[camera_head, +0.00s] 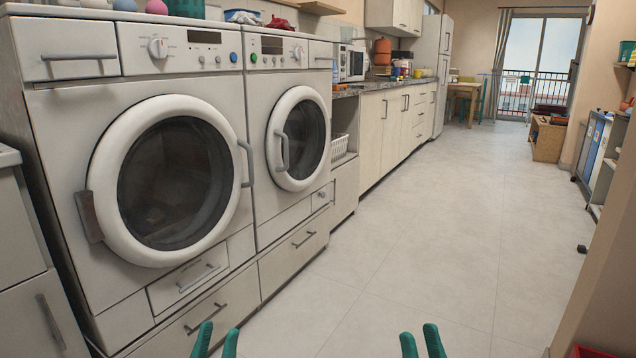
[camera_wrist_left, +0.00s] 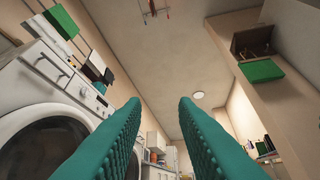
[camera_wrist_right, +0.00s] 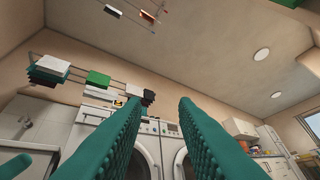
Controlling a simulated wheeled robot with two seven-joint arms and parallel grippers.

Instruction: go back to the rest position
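My left gripper (camera_head: 215,340) shows at the bottom of the head view, left of centre, in front of the drawers under the washing machines. Its two green fingers stand apart with nothing between them. In the left wrist view its fingers (camera_wrist_left: 160,130) are also spread and empty, with the ceiling behind. My right gripper (camera_head: 422,342) shows at the bottom of the head view, right of centre, over the floor. Its fingers are apart and empty, as the right wrist view (camera_wrist_right: 160,130) also shows. Both grippers point upward and touch nothing in view.
Two white front-loading machines, a left one (camera_head: 85,120) and a right one (camera_head: 262,90), stand at the left with doors closed. A counter with cabinets (camera_head: 385,120) runs beyond them. The tiled floor (camera_head: 430,230) is clear. A red object (camera_head: 590,352) is at the bottom right.

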